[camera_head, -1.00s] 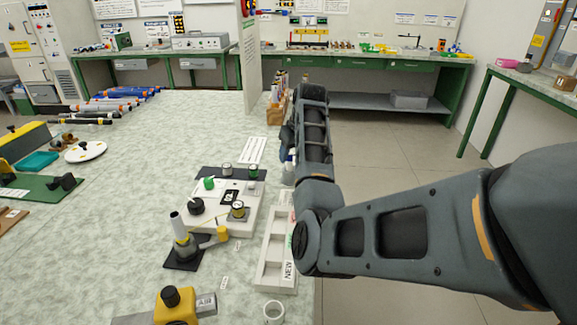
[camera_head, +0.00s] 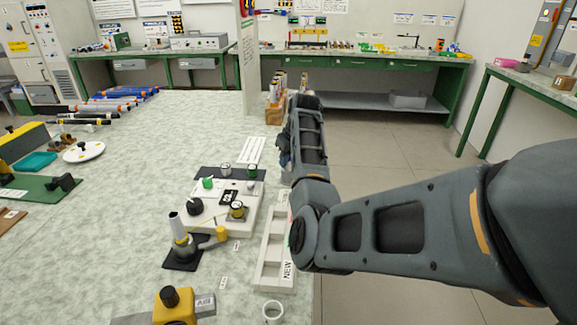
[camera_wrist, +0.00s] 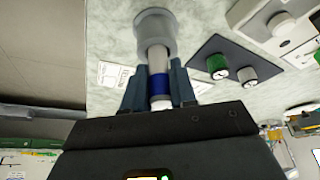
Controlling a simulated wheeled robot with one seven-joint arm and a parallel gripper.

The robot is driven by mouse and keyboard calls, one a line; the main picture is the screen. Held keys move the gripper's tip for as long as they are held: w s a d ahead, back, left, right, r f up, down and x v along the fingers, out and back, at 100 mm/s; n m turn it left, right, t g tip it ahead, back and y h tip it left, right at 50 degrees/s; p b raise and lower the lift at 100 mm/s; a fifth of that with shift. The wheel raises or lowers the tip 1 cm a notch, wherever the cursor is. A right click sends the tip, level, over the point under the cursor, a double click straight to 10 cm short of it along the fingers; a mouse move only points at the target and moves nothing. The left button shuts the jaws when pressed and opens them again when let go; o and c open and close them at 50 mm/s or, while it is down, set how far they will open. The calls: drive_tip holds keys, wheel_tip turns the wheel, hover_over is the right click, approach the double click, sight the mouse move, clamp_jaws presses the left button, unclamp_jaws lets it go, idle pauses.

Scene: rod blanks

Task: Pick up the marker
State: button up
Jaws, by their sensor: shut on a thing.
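In the wrist view, the marker (camera_wrist: 159,87) is a white rod with a blue band. My gripper (camera_wrist: 158,84) is shut on it, with one dark finger on each side near the band. The far end of the marker meets a grey cylindrical piece (camera_wrist: 155,32); I cannot tell whether it sits inside that piece or in front of it. In the head view, my arm hides the marker, and the gripper's fingers cannot be made out.
A white tray labelled NEW (camera_head: 271,276) lies near the table's right edge. Left of it stand a white device with knobs (camera_head: 192,223) and a grey-and-yellow tool (camera_head: 182,240). A white ring (camera_head: 273,311) is in front. Open floor lies right of the table.

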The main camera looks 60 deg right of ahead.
clamp_jaws()
drive_tip(key=shift+r, duration=0.1)
